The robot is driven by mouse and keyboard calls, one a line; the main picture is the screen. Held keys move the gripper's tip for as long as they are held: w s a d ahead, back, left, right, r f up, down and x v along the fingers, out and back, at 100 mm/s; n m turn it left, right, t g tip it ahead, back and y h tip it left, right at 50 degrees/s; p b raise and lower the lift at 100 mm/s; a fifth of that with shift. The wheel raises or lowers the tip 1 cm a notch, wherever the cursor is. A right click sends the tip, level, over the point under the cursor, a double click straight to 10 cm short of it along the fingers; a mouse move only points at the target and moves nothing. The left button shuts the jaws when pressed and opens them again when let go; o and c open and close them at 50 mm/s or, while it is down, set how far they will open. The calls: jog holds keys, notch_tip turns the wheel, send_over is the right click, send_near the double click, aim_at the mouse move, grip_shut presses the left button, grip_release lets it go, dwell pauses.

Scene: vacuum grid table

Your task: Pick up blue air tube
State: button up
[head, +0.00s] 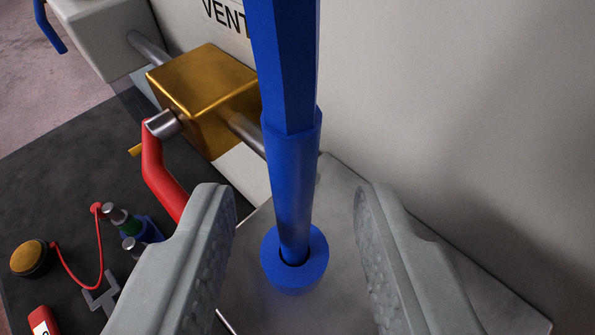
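The blue air tube (295,180) runs from the top middle of the head view down to a blue ring-shaped collar (310,274), into which its lower end goes. My gripper (291,205) is open, with one grey finger on each side of the tube. Gaps show between the tube and both fingers, and the fingers do not appear to touch it. The tube's upper end is out of view.
A brass block (205,95) with a red handle (163,175) is left of the tube, near the left finger. A pale wall marked VENT (430,90) stands behind. A dark surface at lower left holds small items, including a brass-topped knob (28,257) and a red tag (42,321).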

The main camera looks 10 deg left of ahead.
grip_shut()
jog(key=shift+r, duration=0.15)
notch_tip(320, 180, up, 10)
dwell(0.6)
